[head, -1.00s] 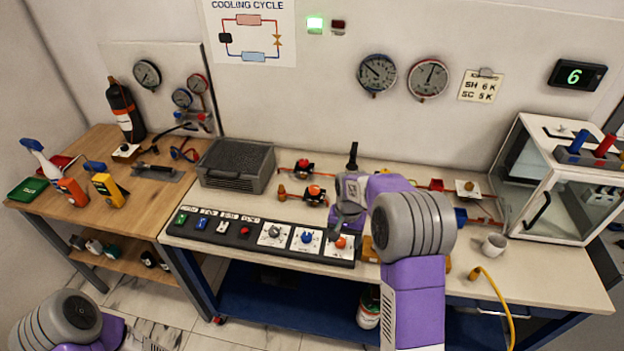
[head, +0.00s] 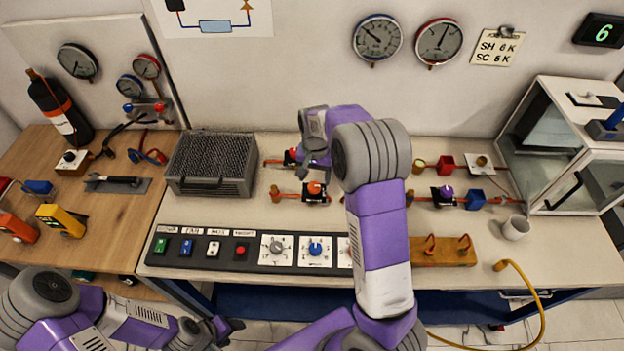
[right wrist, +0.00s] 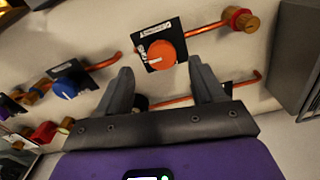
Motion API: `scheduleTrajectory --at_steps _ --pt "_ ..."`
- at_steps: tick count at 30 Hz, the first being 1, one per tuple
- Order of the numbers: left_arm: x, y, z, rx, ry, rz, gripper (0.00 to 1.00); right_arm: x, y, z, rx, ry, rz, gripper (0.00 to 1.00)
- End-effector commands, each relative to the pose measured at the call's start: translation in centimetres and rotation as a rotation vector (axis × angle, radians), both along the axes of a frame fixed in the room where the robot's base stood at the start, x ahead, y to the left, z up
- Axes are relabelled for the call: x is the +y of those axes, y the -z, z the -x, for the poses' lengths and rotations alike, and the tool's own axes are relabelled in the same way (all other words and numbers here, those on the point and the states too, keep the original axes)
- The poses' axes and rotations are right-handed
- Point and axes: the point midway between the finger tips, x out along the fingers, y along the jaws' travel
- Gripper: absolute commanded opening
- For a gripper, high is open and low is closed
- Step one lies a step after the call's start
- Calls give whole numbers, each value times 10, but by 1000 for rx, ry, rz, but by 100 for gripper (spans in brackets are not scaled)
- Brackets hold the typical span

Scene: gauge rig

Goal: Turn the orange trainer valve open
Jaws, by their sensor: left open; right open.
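The orange trainer valve (head: 314,188) sits on the copper pipe of the front row, left of my right forearm. In the right wrist view its round orange knob (right wrist: 162,48) has a white mark and a black labelled plate behind it. My right gripper (right wrist: 160,68) is open, its two fingers apart, with the knob just beyond the fingertips and nothing between them. In the head view this gripper (head: 308,152) hangs just behind the valve, partly hidden by its own wrist. My left gripper (head: 222,328) is low at the front, before the bench; its fingers are small there.
A red valve (head: 290,155) on the rear pipe is close to my right gripper. A purple valve (head: 443,192) stands right of my forearm. A grey mesh-topped box (head: 211,165) is to the left. A switch panel (head: 200,247) runs along the front. A mug (head: 515,227) stands at right.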

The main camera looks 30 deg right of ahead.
Motion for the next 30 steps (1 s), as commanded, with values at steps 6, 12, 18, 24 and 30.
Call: scheduleTrajectory --at_steps 6,12,18,24,30 --pt "0 6 -1 -1 0 0 55 0 33 0 2 1 -1 68" --pt "0 7 -1 -2 -1 0 55 0 42 0 0 1 0 68" --pt "0 6 -1 -2 -1 0 55 0 42 0 -1 0 -1 68" --pt "0 6 -1 -2 -1 0 55 0 41 0 -1 0 -1 39" --pt "0 6 -1 -2 -1 0 55 0 41 0 -1 0 -1 12"
